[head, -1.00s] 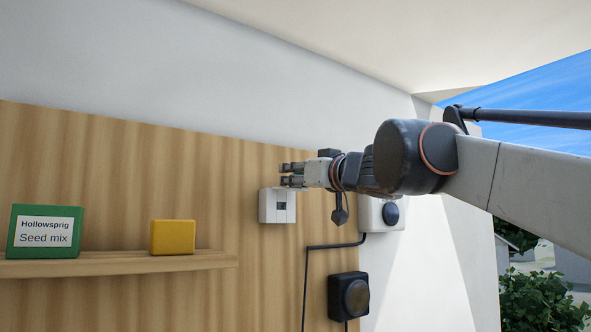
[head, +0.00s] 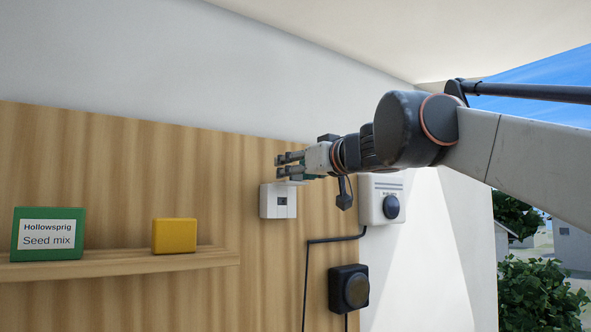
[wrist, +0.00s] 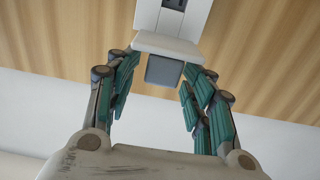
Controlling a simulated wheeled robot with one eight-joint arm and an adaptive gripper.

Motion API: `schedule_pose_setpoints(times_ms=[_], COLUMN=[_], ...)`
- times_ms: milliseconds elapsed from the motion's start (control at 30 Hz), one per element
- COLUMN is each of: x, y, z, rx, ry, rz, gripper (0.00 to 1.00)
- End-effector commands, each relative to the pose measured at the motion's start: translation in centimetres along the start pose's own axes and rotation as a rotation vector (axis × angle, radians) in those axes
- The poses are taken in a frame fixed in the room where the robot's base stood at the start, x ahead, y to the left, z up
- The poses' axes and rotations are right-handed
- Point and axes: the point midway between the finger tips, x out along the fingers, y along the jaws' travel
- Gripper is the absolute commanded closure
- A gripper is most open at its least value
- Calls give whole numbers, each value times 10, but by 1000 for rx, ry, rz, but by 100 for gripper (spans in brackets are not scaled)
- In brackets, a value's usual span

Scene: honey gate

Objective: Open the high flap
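A white wall box (head: 278,201) with a small dark window sits on the wood panel; it also shows in the wrist view (wrist: 186,14). A pale lip (wrist: 168,46) juts from its edge there, with a grey block (wrist: 164,71) beside it. I cannot tell which part is the high flap. My gripper (head: 281,166) is just above the box in the head view. In the wrist view my gripper (wrist: 160,80) has its green-padded fingers spread on either side of the grey block. I cannot tell whether they touch it.
A white unit with a dark knob (head: 382,200) is right of the box. A black round-faced device (head: 348,290) with a cable is below. A shelf (head: 110,270) at left holds a green seed mix box (head: 47,234) and a yellow block (head: 174,236). The ceiling is above.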

Motion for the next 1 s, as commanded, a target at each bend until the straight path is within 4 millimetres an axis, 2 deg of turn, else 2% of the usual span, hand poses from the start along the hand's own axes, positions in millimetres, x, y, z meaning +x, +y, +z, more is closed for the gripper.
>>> schedule_pose_setpoints(times_ms=[200,333,800,1000], x=[-1,-12,-97,-116], y=[0,0,1,1], z=[0,0,0,0], rx=[0,0,0,0], ry=[0,0,0,0], rz=[0,1,3,1], gripper=[53,53,53,53])
